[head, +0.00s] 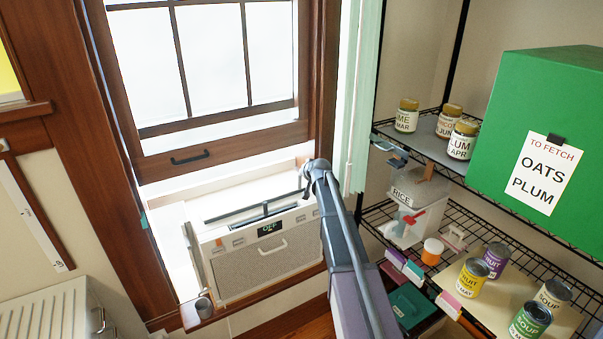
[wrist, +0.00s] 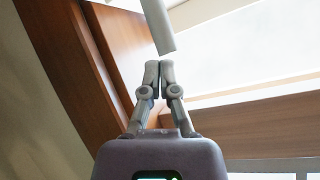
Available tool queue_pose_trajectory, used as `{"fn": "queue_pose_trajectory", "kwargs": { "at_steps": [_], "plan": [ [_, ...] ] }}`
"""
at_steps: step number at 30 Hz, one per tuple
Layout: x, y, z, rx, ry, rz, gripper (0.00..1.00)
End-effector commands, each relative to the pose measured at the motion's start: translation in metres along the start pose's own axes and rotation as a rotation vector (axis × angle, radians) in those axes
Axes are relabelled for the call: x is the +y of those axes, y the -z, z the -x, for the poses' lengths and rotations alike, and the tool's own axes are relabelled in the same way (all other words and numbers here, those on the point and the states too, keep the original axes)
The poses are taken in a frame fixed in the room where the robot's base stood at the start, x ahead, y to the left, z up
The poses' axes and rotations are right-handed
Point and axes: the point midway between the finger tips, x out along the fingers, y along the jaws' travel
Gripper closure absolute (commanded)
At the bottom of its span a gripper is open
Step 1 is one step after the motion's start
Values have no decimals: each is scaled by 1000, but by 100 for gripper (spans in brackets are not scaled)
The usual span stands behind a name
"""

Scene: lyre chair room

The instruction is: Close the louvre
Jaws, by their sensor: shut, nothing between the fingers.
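The window unit (head: 265,265) sits on the sill in the head view, with a mesh front, a handle and a small display reading OFF. Its louvre (head: 245,206) is a long grey slat along the top, standing raised above a dark slot. My arm reaches up past the unit's right side, its end close to the louvre's right end. In the wrist view my gripper (wrist: 158,68) is shut and empty. A pale grey bar (wrist: 158,25), probably the louvre's end, lies just beyond the fingertips; I cannot tell whether they touch.
The window sash (head: 215,150) is raised above the unit. A pale green curtain (head: 360,100) hangs to the right of the window frame. Wire shelves with jars, cans and a green box (head: 545,110) stand at the right. A white radiator (head: 45,310) is at the lower left.

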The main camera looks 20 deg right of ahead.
Motion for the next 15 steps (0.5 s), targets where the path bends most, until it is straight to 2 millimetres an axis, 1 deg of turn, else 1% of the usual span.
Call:
{"fn": "queue_pose_trajectory", "kwargs": {
  "at_steps": [9,15],
  "plan": [
    [0,-16,3,-2,6,4,100],
    [1,-19,5,-3,7,4,100]
  ]
}}
